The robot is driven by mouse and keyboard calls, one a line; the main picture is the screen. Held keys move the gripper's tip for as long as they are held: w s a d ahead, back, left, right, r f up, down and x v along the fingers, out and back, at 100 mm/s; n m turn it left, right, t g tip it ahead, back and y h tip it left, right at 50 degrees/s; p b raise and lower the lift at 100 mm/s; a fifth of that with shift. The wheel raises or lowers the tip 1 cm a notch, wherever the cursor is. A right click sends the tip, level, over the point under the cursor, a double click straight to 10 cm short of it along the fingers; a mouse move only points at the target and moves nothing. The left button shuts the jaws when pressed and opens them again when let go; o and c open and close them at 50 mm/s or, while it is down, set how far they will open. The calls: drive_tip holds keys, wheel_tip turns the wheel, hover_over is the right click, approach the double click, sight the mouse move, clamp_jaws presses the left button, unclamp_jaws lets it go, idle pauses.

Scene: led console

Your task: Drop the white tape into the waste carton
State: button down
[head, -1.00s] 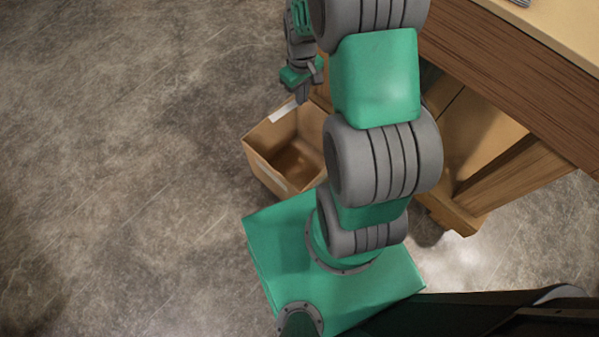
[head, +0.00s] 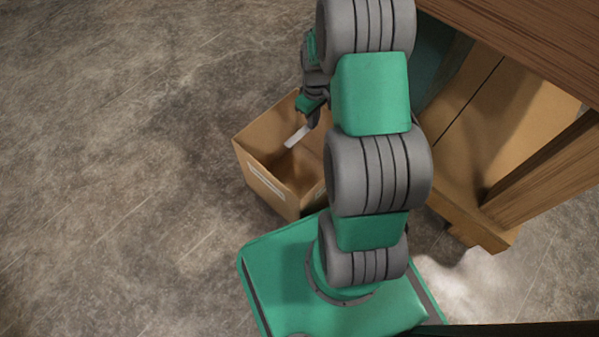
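The white tape (head: 297,137) shows as a short pale strip at the fingertips of my gripper (head: 312,119). My gripper appears shut on one end of it, though the fingers are small and partly hidden. The waste carton (head: 266,184) is an open brown box on the floor with a pale label on its near wall. The tape and fingertips appear over the carton's opening, towards its far right part. How high they are above the carton's floor is hard to tell. My arm hides the carton's right side.
A wooden table (head: 540,45) stands at the right, with a wooden board and legs (head: 480,150) beneath it, close to my arm. The grey concrete floor (head: 110,160) at the left is clear.

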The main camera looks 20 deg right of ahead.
drive_tip(key=c, duration=2.1)
unclamp_jaws()
drive_tip(key=o, duration=0.5)
drive_tip(key=shift+o, duration=0.2)
wheel_tip(320, 180, up, 8)
drive_tip(key=p, duration=0.3)
drive_tip(key=shift+f+p, duration=0.15)
drive_tip(key=shift+p, duration=0.15)
